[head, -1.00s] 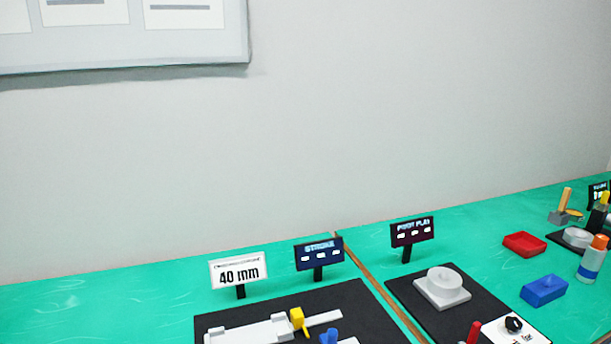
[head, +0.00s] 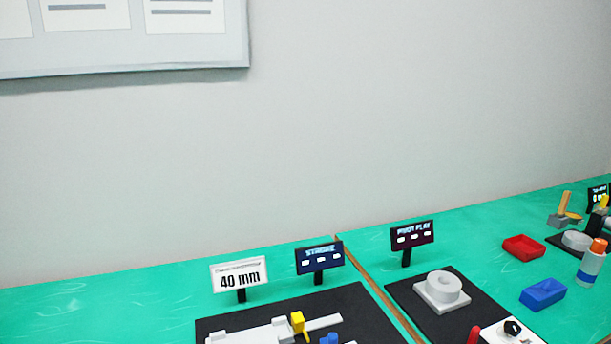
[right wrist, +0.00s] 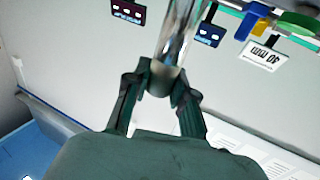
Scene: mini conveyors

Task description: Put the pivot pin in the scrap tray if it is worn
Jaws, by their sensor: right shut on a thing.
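In the right wrist view my right gripper (right wrist: 163,82) is shut on a shiny metal cylinder, the pivot pin (right wrist: 178,35). The pin sticks out beyond the fingertips, toward the top of that view; its lower end is hidden between the fingers. Wear on it cannot be told here. In the head view a red tray (head: 523,247), likely the scrap tray, lies on the green bench and looks empty. A grey ring on a square base (head: 442,306) stands before the pivot play display (head: 412,234); its hole shows. Neither gripper shows in the head view.
A blue tray (head: 543,293) lies in front of the red one, with a bottle (head: 592,263) with an orange cap to its right. A white panel with a black knob (head: 512,328) is near the front. The stroke display (head: 319,256) and 40 mm sign (head: 239,275) stand left.

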